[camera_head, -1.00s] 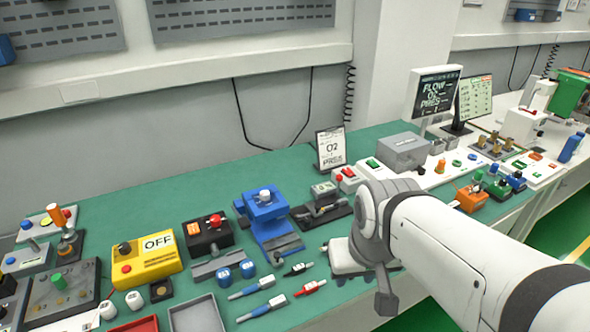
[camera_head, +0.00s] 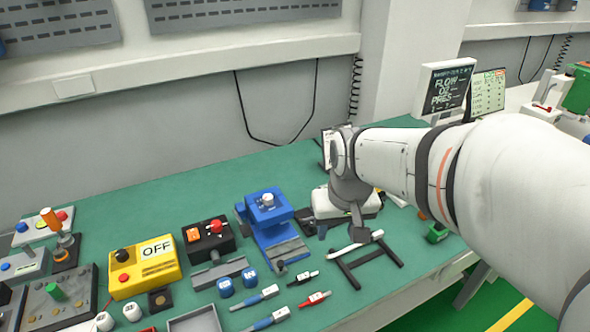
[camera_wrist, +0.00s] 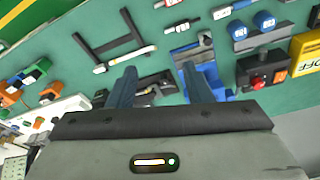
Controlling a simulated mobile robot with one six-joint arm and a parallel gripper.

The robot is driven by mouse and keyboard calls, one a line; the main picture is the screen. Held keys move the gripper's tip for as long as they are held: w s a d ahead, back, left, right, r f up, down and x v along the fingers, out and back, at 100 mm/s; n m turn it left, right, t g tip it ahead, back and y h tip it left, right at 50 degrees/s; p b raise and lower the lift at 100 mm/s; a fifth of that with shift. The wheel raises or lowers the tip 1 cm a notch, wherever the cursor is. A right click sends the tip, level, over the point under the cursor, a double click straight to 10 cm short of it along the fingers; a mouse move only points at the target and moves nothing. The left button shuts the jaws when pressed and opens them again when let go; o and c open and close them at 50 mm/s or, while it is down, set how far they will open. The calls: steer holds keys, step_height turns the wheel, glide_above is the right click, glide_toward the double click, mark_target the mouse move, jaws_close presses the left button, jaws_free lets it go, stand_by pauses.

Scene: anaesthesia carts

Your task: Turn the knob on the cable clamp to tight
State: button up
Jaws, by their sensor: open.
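A blue device with a pale round knob (camera_head: 267,199) on top stands on the green bench and looks like the cable clamp, though no label shows. Its grey slotted foot (camera_head: 288,251) points to the front right. In the wrist view the blue device (camera_wrist: 207,72) is partly hidden by the right-hand finger, and its knob cannot be made out. My gripper (camera_head: 340,228) is open and empty, pointing down to the right of the blue device. In the wrist view both fingers of the gripper (camera_wrist: 160,82) are spread apart, with a dark low fixture (camera_wrist: 152,88) partly seen between them.
A black frame with a white bar (camera_head: 355,244) stands in front of my gripper. A black box with a red knob (camera_head: 215,227) and a yellow OFF box (camera_head: 150,275) stand left. Several pens (camera_head: 254,298) lie in front. Bare green bench lies behind the blue device.

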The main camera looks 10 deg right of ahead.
steer(key=w+f+g+p, duration=0.15)
steer(key=w+f, duration=0.25)
steer(key=w, duration=0.9)
steer(key=p, duration=0.3)
glide_toward(313, 227)
steer(key=shift+w+d+f+g, duration=0.25)
steer(key=shift+w+f+g, duration=0.15)
steer(key=shift+w, duration=0.3)
steer(key=shift+w+f, duration=0.15)
steer(key=shift+f, duration=0.15)
step_height(313, 227, down, 8)
steer(key=shift+a+r+p, duration=0.1)
steer(key=shift+r+p, duration=0.05)
steer(key=shift+p, duration=0.45)
steer(key=shift+c, duration=0.3)
